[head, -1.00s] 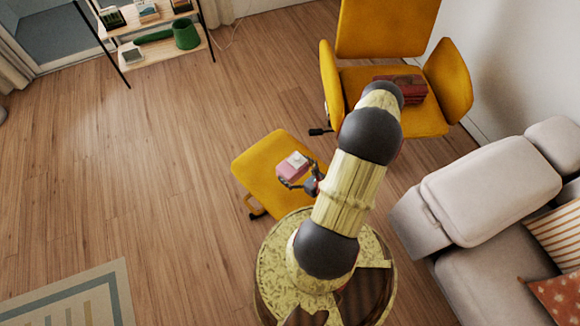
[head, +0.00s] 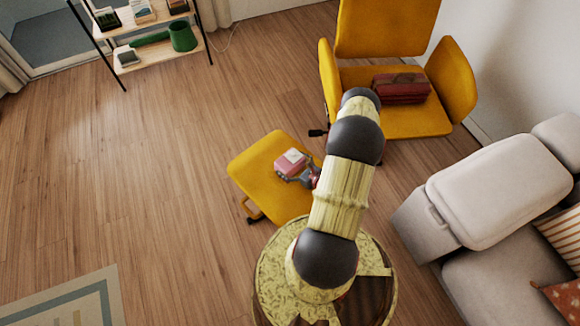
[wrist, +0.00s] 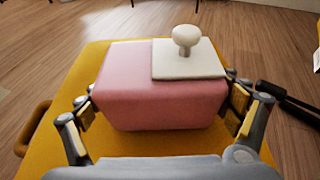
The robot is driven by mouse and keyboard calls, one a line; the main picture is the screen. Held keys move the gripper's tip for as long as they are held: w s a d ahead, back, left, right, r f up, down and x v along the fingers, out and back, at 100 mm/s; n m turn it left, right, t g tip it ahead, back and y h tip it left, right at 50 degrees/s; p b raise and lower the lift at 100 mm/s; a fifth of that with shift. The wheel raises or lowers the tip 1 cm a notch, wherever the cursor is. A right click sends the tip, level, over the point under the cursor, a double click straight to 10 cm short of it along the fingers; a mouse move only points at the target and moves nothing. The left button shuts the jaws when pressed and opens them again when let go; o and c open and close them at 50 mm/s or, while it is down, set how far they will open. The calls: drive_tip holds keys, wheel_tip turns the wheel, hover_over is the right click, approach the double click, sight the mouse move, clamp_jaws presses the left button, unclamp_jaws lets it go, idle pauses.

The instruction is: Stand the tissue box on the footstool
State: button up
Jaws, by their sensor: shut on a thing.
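The tissue box is a pink block with a white square and a pale knob-shaped tuft on top. It shows in the head view (head: 292,160) and fills the middle of the wrist view (wrist: 150,110). My gripper (wrist: 162,112) is shut on it, with one finger at each side; the gripper also shows in the head view (head: 296,174). The box is upright, over the yellow footstool (head: 258,172), whose top (wrist: 55,135) spreads beneath and around it in the wrist view. I cannot tell whether its hidden underside touches the footstool.
A yellow armchair (head: 385,30) holding a dark red bag (head: 402,91) stands behind right of the footstool. A grey sofa (head: 490,190) is at the right. A shelf (head: 150,62) stands at the back left. The wooden floor (head: 130,170) to the left is clear.

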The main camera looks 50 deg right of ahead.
drive_tip(key=shift+f, duration=0.1)
drive_tip(key=o, duration=1.2)
